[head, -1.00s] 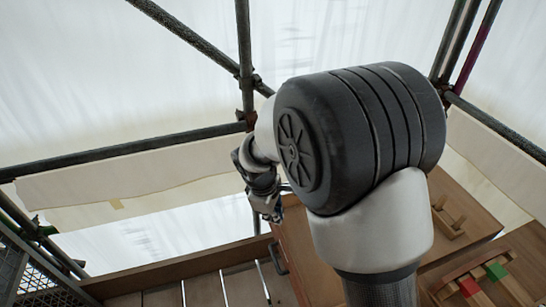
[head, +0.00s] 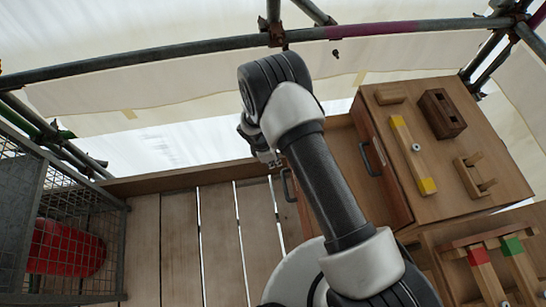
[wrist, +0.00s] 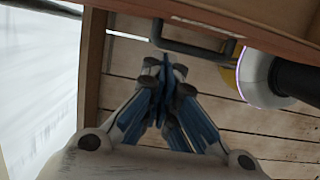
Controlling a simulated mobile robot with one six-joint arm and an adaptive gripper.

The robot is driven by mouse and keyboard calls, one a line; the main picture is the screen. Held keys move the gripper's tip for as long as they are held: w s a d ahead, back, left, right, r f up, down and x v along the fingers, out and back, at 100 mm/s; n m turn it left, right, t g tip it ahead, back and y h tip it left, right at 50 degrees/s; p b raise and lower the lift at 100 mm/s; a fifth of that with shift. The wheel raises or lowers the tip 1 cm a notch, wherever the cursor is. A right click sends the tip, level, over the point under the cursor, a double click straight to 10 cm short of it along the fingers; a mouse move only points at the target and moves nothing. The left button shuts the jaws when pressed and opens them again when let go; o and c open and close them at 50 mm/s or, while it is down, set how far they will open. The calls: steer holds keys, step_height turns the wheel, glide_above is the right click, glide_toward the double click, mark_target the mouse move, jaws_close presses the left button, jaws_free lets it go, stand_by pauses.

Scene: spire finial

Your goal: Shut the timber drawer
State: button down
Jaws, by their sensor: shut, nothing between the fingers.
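A brown wooden cabinet (head: 478,178) stands at the right in the head view. A timber drawer (head: 345,140) is pulled out from it to the left, with a dark bar handle (head: 288,186) on its front. A second dark handle (head: 368,158) is on a reddish front panel above it. My gripper (head: 268,158) is just left of the open drawer's front, near its handle. In the wrist view my gripper (wrist: 164,68) is shut and empty, close to a dark handle (wrist: 190,45) on a wooden front. I cannot tell whether they touch. My arm hides part of the drawer.
Timber pieces, one a bar with a yellow end (head: 412,155), lie on the cabinet top. A wire cage (head: 80,215) with a red object (head: 65,248) stands left. Scaffold poles (head: 180,55) and white sheeting close the back. The plank floor (head: 190,240) between is clear.

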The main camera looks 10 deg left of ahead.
steer(key=d+f, duration=0.2)
steer(key=w+d+f+b, duration=0.1)
steer(key=d+f, duration=0.1)
steer(key=shift+w+f, duration=0.1)
steer(key=shift+w, duration=0.05)
steer(key=shift+w+d, duration=0.1)
steer(key=shift+d, duration=0.3)
steer(key=shift+d, duration=0.15)
steer(key=w+d+b, duration=0.1)
steer(key=w+d, duration=0.2)
steer(key=d, duration=0.7)
steer(key=w+d, duration=0.3)
steer(key=d, duration=0.7)
steer(key=shift+d+b, duration=0.35)
steer(key=shift+d, duration=0.05)
